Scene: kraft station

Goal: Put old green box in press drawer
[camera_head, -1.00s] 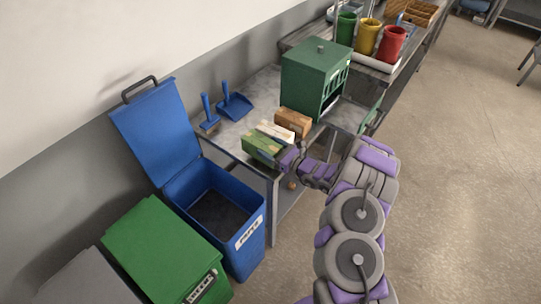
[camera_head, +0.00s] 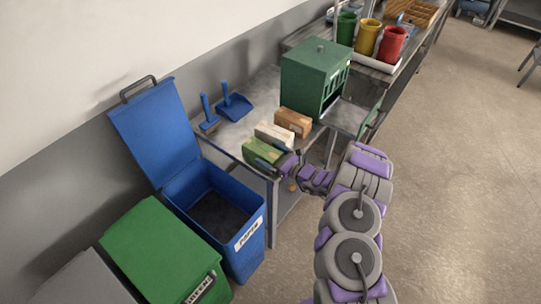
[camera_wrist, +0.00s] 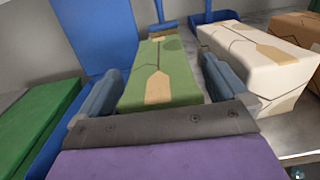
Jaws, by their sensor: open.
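The old green box (camera_head: 258,150), worn with tan patches, lies at the table's near left corner. In the wrist view the green box (camera_wrist: 160,75) lies between the two fingers of my gripper (camera_wrist: 160,92). The fingers are apart, with gaps to the box's sides. In the head view my gripper (camera_head: 274,163) is at the box's near end and hides part of it. The green press (camera_head: 316,72) stands farther back on the table. Its drawer (camera_head: 347,116) sticks out at the front right, and its floor looks bare.
A white box (camera_head: 274,134) and a brown box (camera_head: 293,122) lie right of the green box. A blue dustpan (camera_head: 235,106) and brush (camera_head: 208,114) lie behind. An open blue bin (camera_head: 218,208) stands left of the table (camera_head: 238,130), beside a green bin (camera_head: 165,245).

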